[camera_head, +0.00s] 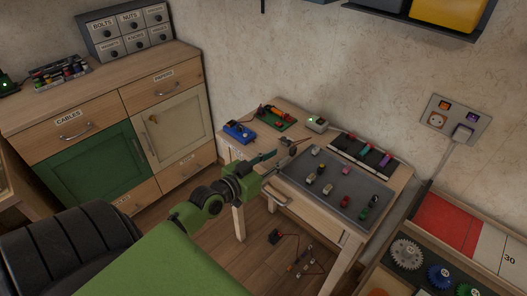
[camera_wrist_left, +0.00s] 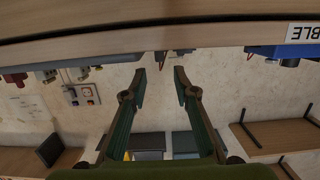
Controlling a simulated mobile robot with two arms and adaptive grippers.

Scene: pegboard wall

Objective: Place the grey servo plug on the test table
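The test table (camera_head: 352,238) is a light wooden table against the wall. A grey mat (camera_head: 303,183) on it carries several small plugs. A pale grey plug (camera_head: 322,168) lies among them; I cannot tell for sure that it is the grey servo plug. My left gripper (camera_head: 279,160) is at the table's front left edge, left of the mat. In the left wrist view the gripper (camera_wrist_left: 160,78) has its fingers apart with nothing between them, just short of the table edge (camera_wrist_left: 100,48). My right gripper is not in view.
A blue device (camera_head: 238,132), a green board (camera_head: 275,119) and a white box (camera_head: 317,124) stand along the table's back left. A dark rack (camera_head: 362,155) of coloured plugs is behind the mat. Cabled parts (camera_head: 275,237) lie on the floor. A gear tray (camera_head: 420,278) is at lower right.

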